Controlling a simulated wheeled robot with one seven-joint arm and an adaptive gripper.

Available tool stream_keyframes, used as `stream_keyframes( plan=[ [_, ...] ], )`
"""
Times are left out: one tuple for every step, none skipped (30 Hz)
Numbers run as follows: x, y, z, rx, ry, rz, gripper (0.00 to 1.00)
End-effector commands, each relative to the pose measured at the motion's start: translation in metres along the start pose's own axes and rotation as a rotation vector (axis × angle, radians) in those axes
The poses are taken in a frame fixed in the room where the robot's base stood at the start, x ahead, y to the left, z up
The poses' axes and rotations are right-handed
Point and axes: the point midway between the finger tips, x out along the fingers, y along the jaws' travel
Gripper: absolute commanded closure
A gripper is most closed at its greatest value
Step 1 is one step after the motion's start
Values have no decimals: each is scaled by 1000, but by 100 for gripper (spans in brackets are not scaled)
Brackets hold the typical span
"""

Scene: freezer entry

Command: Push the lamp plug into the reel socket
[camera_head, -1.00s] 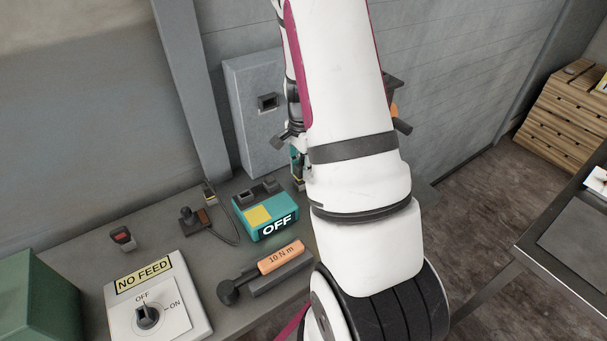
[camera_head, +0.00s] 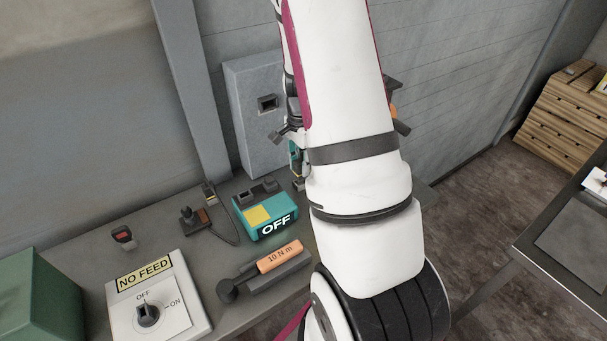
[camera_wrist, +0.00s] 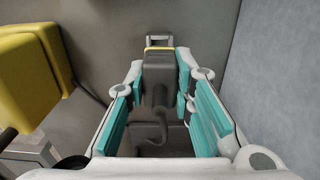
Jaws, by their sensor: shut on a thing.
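In the wrist view my gripper (camera_wrist: 161,76) has its teal pads closed on the sides of a dark grey plug (camera_wrist: 157,92). The plug has a yellow band and a metal tip pointing away from me; a dark curved cord shows at its rear. In the head view my gripper (camera_head: 297,160) is mostly hidden behind my arm, above the bench beside the grey box. I cannot identify the reel socket for sure. The grey upright box (camera_head: 247,125) has a dark rectangular opening (camera_head: 267,103). The tip appears clear of any socket.
A teal box reading OFF (camera_head: 266,212) and an orange-handled 10 N m tool (camera_head: 280,257) sit on the bench. A NO FEED switch panel (camera_head: 158,300) and green box (camera_head: 38,295) are at left. A yellow object (camera_wrist: 28,75) is left of my gripper in the wrist view.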

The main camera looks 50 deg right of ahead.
Motion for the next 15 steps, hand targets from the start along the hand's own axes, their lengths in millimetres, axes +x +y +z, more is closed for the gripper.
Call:
stream_keyframes(
  plan=[
    [-3, 0, 0, -1, 0, -1, 100],
    [-5, 0, 0, 0, 0, 0, 100],
    [-6, 1, 0, 0, 0, 0, 100],
    [-8, 1, 0, 0, 0, 0, 100],
    [-9, 1, 0, 0, 0, 0, 100],
    [-11, 1, 0, 0, 0, 0, 100],
    [-12, 1, 0, 0, 0, 0, 100],
    [-14, 1, 0, 0, 0, 0, 100],
    [-16, 1, 0, 0, 0, 0, 100],
    [-17, 1, 0, 0, 0, -1, 100],
    [-18, 1, 0, 0, 0, 0, 100],
    [-20, 1, 0, 0, 0, 0, 100],
    [-21, 1, 0, 0, 0, 0, 100],
    [-23, 1, 0, 0, 0, 0, 100],
    [-24, 1, 0, 0, 0, 0, 100]
  ],
)
